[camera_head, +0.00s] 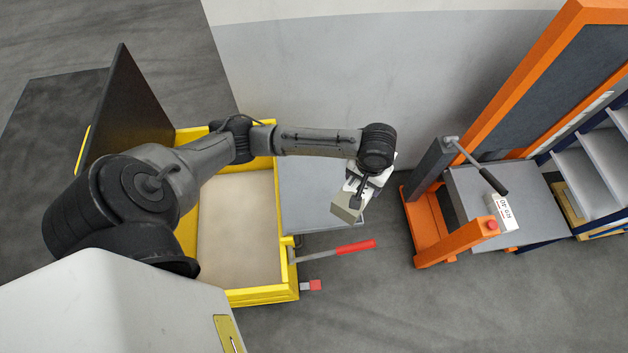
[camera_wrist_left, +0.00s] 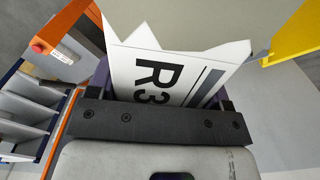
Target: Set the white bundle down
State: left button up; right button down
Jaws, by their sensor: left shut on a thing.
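The white bundle (camera_wrist_left: 165,72) shows up close in the left wrist view, with black "R3" lettering, a grey stripe and jagged upper edges. In the head view the bundle (camera_head: 346,208) is small and tilted, at the end of my left arm. My left gripper (camera_head: 356,190) is shut on it and holds it up near the right edge of a grey plate (camera_head: 312,205). The fingertips are partly hidden by the wrist and the bundle. I cannot tell the bundle's exact height. My right gripper is not in view.
A yellow-framed bin (camera_head: 265,296) with a beige floor stands left of the grey plate, with a red-handled lever (camera_head: 355,247). An orange lift (camera_head: 430,215) with a grey platform (camera_head: 470,185) stands right, carrying a white labelled block (camera_head: 503,212). Grey shelves (camera_head: 590,175) stand far right. Floor between is clear.

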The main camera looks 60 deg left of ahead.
pick_arm(q)
jog(key=w+a+f+n+b, duration=0.35)
jog(key=a+f, duration=0.25)
jog(key=a, duration=0.2)
jog(key=w+a+f+n+b, duration=0.3)
jog(key=a+f+n, duration=0.2)
jog(key=a+f, duration=0.15)
jog(key=p, duration=0.2)
send_over(318, 188)
notch_tip(318, 188, down, 6)
jog(key=shift+f, duration=2.25)
jog(key=o, duration=1.6)
jog(key=shift+s+f, duration=0.1)
jog(key=shift+f, duration=0.1)
